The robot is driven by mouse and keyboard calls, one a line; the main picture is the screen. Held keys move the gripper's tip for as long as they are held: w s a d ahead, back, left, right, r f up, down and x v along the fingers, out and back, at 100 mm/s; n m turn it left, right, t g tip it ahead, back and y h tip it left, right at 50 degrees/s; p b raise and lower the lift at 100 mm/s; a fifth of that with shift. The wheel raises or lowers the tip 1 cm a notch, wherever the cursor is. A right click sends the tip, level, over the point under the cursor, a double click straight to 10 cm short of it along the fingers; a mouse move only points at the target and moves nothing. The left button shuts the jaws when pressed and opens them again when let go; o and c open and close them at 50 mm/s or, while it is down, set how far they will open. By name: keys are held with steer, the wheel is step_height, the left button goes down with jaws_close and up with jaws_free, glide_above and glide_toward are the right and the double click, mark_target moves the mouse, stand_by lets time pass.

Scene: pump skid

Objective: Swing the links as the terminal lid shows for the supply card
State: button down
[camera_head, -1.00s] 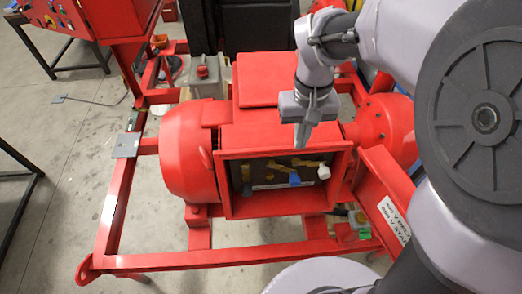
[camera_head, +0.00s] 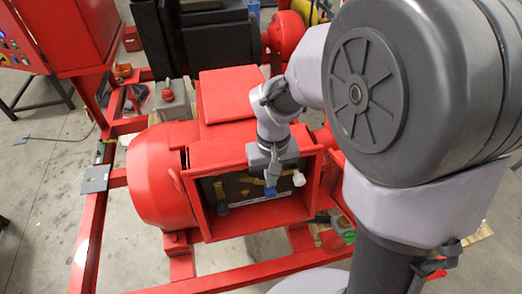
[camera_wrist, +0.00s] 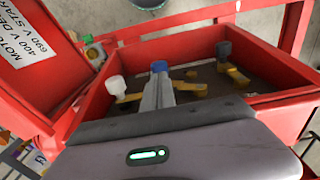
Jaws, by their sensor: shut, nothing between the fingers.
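The open red terminal box (camera_head: 205,158) holds brass links with coloured knobs. A white knob (camera_head: 298,179) is at the right, a blue knob (camera_head: 270,192) in the middle and a dark bluish knob (camera_head: 223,209) at the left. In the wrist view the white knob (camera_wrist: 116,86), blue knob (camera_wrist: 159,67) and dark knob (camera_wrist: 225,50) show with brass links (camera_wrist: 236,76) beside them. My gripper (camera_head: 271,180) is shut and empty, pointing down close by the blue knob; contact cannot be told. The open lid (camera_wrist: 28,58) reads 400 V and 690 V STAR; part of its text is cut off.
The box's red walls (camera_wrist: 275,102) rise around the links. The red motor housing (camera_head: 158,180) and skid frame (camera_head: 90,225) surround the box. Bare floor (camera_head: 40,210) lies left.

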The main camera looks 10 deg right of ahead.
mark_target(271, 189)
steer(key=shift+f, duration=1.35)
steer(key=shift+d+f+b, duration=0.1)
steer(key=shift+f+b, duration=0.85)
steer(key=shift+b, duration=0.1)
steer(key=shift+r, duration=0.25)
